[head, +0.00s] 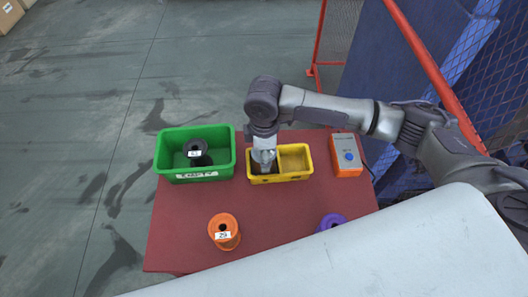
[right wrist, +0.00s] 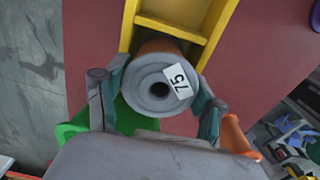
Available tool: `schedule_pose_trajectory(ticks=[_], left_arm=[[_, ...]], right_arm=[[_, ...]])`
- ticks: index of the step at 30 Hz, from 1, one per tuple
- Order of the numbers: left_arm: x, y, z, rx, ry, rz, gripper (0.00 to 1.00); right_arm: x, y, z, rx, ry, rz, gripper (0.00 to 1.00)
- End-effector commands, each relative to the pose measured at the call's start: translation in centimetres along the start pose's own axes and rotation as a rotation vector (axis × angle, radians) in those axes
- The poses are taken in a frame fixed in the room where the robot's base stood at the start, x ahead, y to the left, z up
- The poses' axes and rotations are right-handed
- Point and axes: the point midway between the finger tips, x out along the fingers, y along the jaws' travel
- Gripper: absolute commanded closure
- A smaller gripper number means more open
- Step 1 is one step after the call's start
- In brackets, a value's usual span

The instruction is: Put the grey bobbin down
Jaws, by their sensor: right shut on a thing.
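The grey bobbin (right wrist: 150,92), with a white label reading 75, sits between the fingers of my right gripper (right wrist: 158,84) in the right wrist view. The gripper is shut on it. In the head view my right gripper (head: 264,162) points down at the left compartment of the yellow tray (head: 296,179) and mostly hides the bobbin. The tray's yellow wall also shows in the right wrist view (right wrist: 170,27), right beside the bobbin. I cannot tell whether the bobbin touches the compartment floor. The tray's right compartment looks empty. My left gripper is not in view.
A green bin (head: 166,160) left of the tray holds a black bobbin (head: 197,150). An orange bobbin (head: 224,231) labelled 29 and a partly hidden purple bobbin (head: 331,221) stand nearer on the red table (head: 275,215). An orange-grey box (head: 346,155) with a blue button stands right.

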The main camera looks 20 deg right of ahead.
Motion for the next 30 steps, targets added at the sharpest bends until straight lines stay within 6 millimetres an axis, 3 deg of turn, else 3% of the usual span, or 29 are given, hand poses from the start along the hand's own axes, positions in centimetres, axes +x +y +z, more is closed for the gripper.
schedule_pose_trajectory(ticks=[3,4,8,20,23,30], left_arm=[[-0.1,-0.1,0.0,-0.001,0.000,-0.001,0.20],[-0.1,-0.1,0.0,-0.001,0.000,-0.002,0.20],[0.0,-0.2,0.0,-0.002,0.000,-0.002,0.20],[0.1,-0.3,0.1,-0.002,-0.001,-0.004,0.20],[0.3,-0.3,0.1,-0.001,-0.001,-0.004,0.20],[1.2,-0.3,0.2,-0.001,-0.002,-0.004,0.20]], right_arm=[[0.1,0.1,-0.1,0.000,0.003,0.002,1.00],[0.3,0.0,0.0,0.000,0.001,0.000,0.28],[0.2,0.0,0.0,0.000,0.000,-0.001,0.06],[-0.2,0.0,0.0,0.000,0.001,0.001,0.06],[-1.3,0.1,-0.1,-0.001,0.003,0.002,0.06],[-6.4,0.1,-0.1,-0.001,0.004,0.004,0.06]])
